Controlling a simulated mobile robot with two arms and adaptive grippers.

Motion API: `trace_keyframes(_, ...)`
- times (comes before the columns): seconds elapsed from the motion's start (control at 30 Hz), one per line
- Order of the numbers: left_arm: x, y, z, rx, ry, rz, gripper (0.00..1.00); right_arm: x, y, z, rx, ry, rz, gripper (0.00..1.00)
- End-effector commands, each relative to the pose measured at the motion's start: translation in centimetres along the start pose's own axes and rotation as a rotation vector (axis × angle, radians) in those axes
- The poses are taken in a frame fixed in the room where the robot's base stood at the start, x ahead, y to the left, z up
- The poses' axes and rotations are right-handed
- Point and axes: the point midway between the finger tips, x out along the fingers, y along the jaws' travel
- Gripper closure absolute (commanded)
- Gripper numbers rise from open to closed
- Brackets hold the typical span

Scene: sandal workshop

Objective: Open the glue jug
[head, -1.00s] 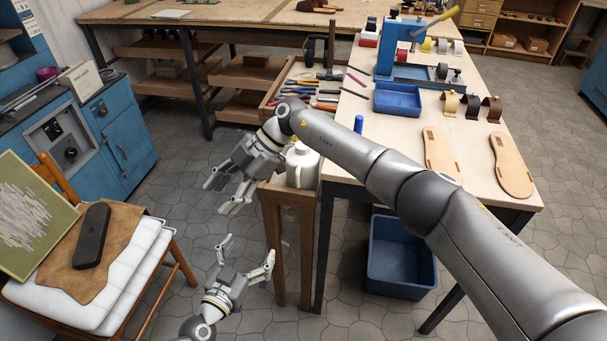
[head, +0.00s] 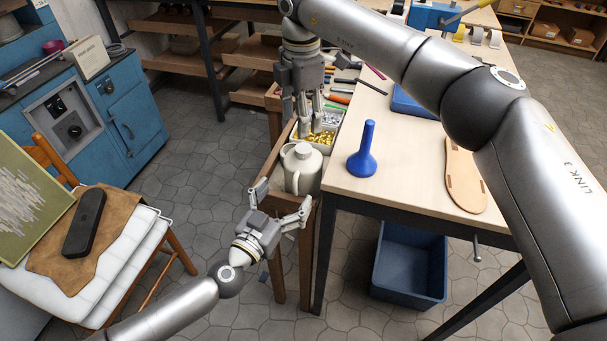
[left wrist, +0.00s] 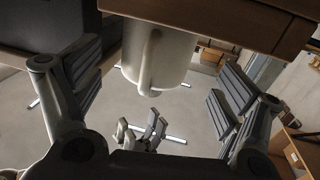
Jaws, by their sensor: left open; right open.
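The glue jug (head: 300,172), cream-white with a rounded lid (head: 302,151) on top and a side handle, stands upright on a narrow wooden stand beside the workbench. My left gripper (head: 283,202) is open just in front of the jug, its fingers spread to either side and pointing at it. In the left wrist view the jug (left wrist: 160,58) shows between the two spread fingers, with a gap on each side. My right gripper (head: 310,128) points down behind the jug, over trays of small metal parts; its fingers are parted and empty.
Another blue bin (head: 408,265) is on the floor beneath. A cushioned chair (head: 95,270) stands left.

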Motion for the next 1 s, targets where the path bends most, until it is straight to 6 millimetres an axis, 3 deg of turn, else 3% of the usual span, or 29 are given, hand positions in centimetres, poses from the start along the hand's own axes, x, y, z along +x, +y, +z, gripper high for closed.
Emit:
trace_keyframes(0.2,4.3,0.0,-0.1,0.001,0.003,0.0,0.09,0.1,0.0,0.1,0.001,0.002,0.0,0.49)
trace_keyframes(0.4,6.9,0.1,0.0,0.0,0.001,0.001,0.09,0.1,0.0,0.1,0.001,0.002,0.0,0.49)
trace_keyframes(0.87,8.0,0.1,0.0,0.001,0.0,0.001,0.09,0.1,0.0,0.1,0.001,0.003,0.0,0.49)
trace_keyframes(1.0,8.0,0.0,0.0,0.001,0.0,0.001,0.26,0.1,0.0,0.1,0.001,0.003,0.0,0.49)
